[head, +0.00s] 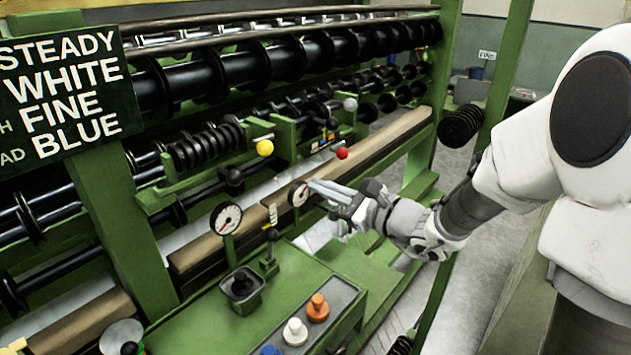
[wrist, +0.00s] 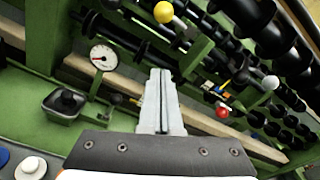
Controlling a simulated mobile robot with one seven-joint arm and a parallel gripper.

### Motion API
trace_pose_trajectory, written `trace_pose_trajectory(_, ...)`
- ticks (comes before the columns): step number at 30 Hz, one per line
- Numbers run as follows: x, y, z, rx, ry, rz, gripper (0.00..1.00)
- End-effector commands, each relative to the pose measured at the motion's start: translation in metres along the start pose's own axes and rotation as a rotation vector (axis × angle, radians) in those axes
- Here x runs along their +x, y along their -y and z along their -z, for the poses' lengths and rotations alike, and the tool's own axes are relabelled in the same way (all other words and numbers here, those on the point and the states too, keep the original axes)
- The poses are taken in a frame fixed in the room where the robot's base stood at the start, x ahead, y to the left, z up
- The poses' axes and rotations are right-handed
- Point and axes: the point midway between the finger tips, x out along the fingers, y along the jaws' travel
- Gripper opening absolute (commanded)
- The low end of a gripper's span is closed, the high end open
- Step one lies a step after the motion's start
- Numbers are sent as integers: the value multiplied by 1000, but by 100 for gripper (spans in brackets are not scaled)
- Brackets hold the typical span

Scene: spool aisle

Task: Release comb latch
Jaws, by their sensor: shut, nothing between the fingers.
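My gripper (head: 314,186) is shut and empty, its fingers together and pointing left at the green machine. It also shows shut in the wrist view (wrist: 161,74). No part is clearly marked as the comb latch. Ball-ended levers stand on the machine beyond the fingers: a yellow knob (head: 264,147), a red knob (head: 342,153) and a pale grey knob (head: 350,104). In the wrist view the yellow knob (wrist: 163,12) is at the top, and the red knob (wrist: 222,112) is right of the fingers. The fingers look apart from all three knobs.
A wooden rail (head: 376,150) runs along the machine front. Two round gauges stand near it, one (head: 226,219) left and one (head: 298,194) by my fingertips. A green console (head: 215,315) with a black lever (head: 270,238) and coloured buttons is below. Black spools fill the racks above.

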Motion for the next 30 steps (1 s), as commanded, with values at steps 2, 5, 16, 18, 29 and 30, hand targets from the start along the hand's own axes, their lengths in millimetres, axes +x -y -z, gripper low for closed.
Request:
trace_pose_trajectory(2,18,-2,0,0,3,-5,0)
trace_pose_trajectory(5,40,-2,0,-1,4,-5,0)
trace_pose_trajectory(16,83,0,-29,-3,2,0,0)
trace_pose_trajectory(18,85,0,-34,-2,1,-1,0)
trace_pose_trajectory(29,86,0,-39,-1,-1,-1,0)
trace_pose_trajectory(30,86,0,-39,-1,-1,-1,0)
